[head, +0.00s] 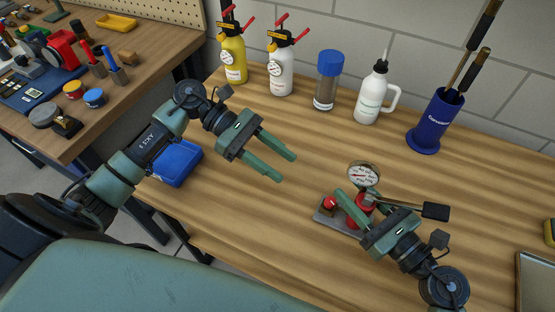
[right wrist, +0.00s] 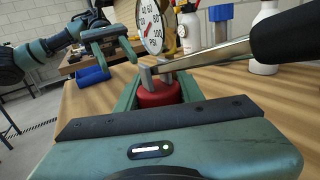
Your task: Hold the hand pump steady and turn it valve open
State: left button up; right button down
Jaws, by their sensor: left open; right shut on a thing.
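The hand pump has a red body (head: 362,213) on a grey base plate, a round pressure gauge (head: 364,175) and a lever with a black grip (head: 435,211) pointing right. A red valve knob (head: 329,203) sits at the left end of the base. My right gripper (head: 360,202) is shut on the red body, which also shows between its fingers in the right wrist view (right wrist: 158,95). One right finger is partly hidden in the head view. My left gripper (head: 286,168) is open and empty above the table, up and left of the knob.
Along the back of the wooden table (head: 270,220) stand a yellow sprayer (head: 232,65), a white sprayer (head: 281,72), a blue-capped jar (head: 328,82), a white bottle (head: 371,98) and a blue brush holder (head: 436,118). A blue bin (head: 177,163) is at the left edge. A metal tray (head: 535,285) lies right.

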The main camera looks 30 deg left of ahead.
aim_at(327, 200)
pick_arm(q)
jog(key=d+f, duration=0.1)
jog(key=d, duration=0.2)
jog(key=d+f+n+t, duration=0.1)
jog(key=d+f, duration=0.1)
jog(key=d, duration=0.2)
jog(key=s+d+f+n+t, duration=0.1)
jog(key=d, duration=0.2)
jog(key=shift+s+d+f, duration=0.1)
jog(key=shift+d+f, duration=0.2)
jog(key=shift+d, duration=0.1)
jog(key=shift+c, duration=0.4)
grip_shut()
